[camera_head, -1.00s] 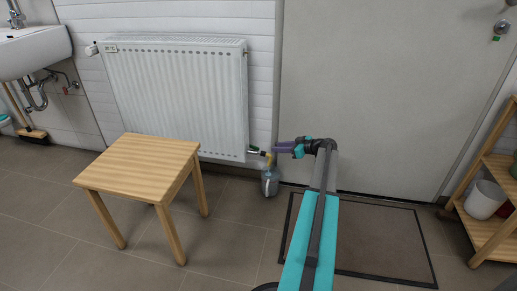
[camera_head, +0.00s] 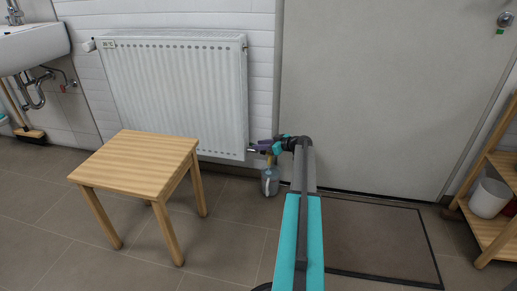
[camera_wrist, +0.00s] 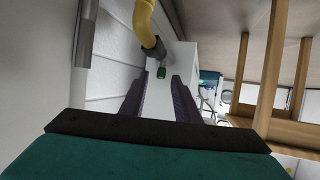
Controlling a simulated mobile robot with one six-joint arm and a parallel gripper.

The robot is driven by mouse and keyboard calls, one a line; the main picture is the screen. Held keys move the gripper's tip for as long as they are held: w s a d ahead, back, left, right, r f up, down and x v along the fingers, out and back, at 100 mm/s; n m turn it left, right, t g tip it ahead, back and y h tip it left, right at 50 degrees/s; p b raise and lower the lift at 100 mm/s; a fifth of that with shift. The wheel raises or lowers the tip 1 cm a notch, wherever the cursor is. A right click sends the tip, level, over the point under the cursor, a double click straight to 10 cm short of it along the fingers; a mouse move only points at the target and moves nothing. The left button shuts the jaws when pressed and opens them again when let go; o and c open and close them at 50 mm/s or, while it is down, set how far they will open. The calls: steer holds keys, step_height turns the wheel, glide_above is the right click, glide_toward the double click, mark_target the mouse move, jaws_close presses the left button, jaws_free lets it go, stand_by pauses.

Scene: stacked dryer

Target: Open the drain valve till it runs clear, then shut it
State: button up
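The drain valve sits at the lower right corner of the white radiator (camera_head: 175,95). Its small green knob (camera_wrist: 161,72) shows in the wrist view, beside a dark fitting and a yellow hose (camera_wrist: 144,18). In the head view my gripper mostly covers the valve. A grey-blue container (camera_head: 270,183) stands on the floor under it. My gripper (camera_head: 256,147) is at the valve from the right. In the wrist view its two purple fingers (camera_wrist: 159,85) are apart, with the knob ahead between the tips. I see no contact with the knob.
A wooden stool (camera_head: 140,165) stands in front of the radiator. A white door (camera_head: 390,90) and a doormat (camera_head: 375,235) are behind and right of my arm. A wooden shelf (camera_head: 485,225) with a white pot (camera_head: 489,198) is at the far right.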

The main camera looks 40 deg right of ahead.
steer(key=shift+w+a+f, duration=0.1)
steer(key=shift+w+f, duration=0.15)
steer(key=shift+w, duration=0.4)
jaws_close()
